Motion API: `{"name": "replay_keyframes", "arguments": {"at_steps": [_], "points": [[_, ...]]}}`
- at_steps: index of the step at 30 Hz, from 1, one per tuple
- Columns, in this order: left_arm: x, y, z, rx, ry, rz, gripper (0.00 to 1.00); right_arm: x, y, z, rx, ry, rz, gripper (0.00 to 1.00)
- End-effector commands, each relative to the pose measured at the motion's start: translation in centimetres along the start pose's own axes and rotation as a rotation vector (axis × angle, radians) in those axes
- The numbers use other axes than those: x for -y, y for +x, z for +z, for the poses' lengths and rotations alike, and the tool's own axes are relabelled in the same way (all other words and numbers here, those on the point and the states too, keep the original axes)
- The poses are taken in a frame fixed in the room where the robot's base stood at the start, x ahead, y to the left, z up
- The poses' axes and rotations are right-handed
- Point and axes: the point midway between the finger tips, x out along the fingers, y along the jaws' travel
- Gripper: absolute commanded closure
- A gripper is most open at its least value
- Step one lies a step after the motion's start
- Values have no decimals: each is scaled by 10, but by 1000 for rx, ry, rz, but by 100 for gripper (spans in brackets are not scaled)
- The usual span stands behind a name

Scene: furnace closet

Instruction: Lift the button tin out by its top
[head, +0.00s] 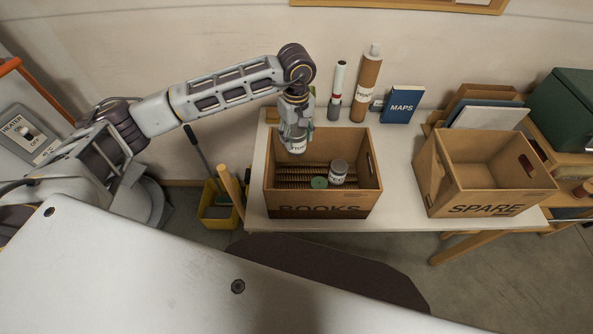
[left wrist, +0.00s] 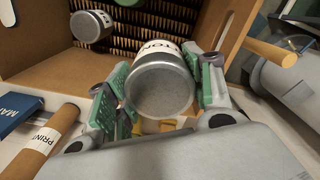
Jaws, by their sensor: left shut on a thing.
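My left gripper (head: 296,140) is shut on a grey metal tin with a white label (head: 298,146), held over the back left of the BOOKS box (head: 320,212). In the left wrist view, the gripper's green pads (left wrist: 160,92) press on both sides of this tin (left wrist: 160,85). Its label is partly hidden; letters like "TO" show, which fits the button tin. A second grey labelled tin (head: 338,172) stands in the box, apart from the gripper, and shows in the left wrist view (left wrist: 90,25). My right gripper is not in view.
A green round thing (head: 319,182) lies beside the second tin, over a row of brown ridged items. The SPARE box (head: 485,190) stands open and looks empty to the right. Tall tubes (head: 367,88) and a MAPS book (head: 403,104) stand behind the BOOKS box.

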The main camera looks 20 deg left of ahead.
Motion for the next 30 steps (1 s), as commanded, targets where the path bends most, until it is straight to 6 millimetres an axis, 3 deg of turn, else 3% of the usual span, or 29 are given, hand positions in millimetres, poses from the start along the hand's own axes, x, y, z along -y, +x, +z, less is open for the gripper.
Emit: {"name": "replay_keyframes", "arguments": {"at_steps": [30], "points": [[0, -48, 0, 0, -1, 2, 76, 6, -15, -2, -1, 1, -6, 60]]}}
